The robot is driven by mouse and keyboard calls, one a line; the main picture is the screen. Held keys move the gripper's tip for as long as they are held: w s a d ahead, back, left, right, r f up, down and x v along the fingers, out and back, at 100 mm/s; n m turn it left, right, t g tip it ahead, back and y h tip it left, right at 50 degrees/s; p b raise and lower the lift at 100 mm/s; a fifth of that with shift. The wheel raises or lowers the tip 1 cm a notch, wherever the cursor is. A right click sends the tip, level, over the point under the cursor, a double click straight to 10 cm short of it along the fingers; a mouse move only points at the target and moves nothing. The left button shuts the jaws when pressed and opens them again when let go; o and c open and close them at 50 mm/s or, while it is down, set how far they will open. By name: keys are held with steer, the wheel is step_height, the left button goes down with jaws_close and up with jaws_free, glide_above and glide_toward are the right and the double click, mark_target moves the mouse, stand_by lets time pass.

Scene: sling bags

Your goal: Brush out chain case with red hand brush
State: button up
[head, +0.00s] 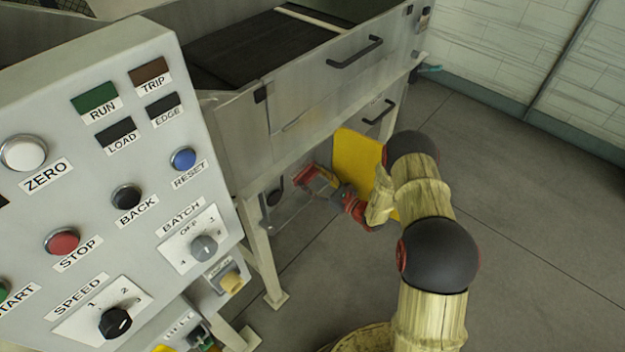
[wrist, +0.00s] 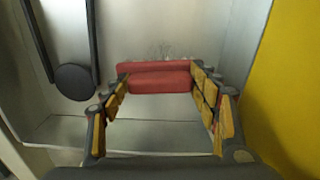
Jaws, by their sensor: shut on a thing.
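My gripper (wrist: 160,76) is shut on the red hand brush (wrist: 155,84), which lies crosswise between the fingers in the wrist view. The brush is at or inside the opening, to the right of the wheel; contact with the case cannot be told. In the head view my gripper (head: 318,180) is low beside the machine, with the case (head: 290,212) partly hidden behind it.
A yellow panel (head: 356,158) stands upright right of the opening, close to my arm; it also fills the right of the wrist view (wrist: 290,85). A control panel (head: 110,190) stands at the left. Machine legs (head: 262,255) flank the case. The floor at right is clear.

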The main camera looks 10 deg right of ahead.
steer(key=shift+s+r+p, duration=0.1)
steer(key=shift+r+p, duration=1.9)
steer(key=shift+r, duration=1.55)
steer(key=shift+r+p, duration=0.8)
steer(key=shift+r, duration=0.85)
steer(key=shift+f, duration=0.1)
steer(key=shift+f+b, duration=2.75)
steer(key=shift+f, duration=0.65)
steer(key=shift+f+b, duration=2.65)
steer(key=shift+f, duration=0.75)
steer(key=shift+r, duration=0.1)
steer(key=shift+p+v, duration=0.6)
steer(key=shift+v, duration=2.35)
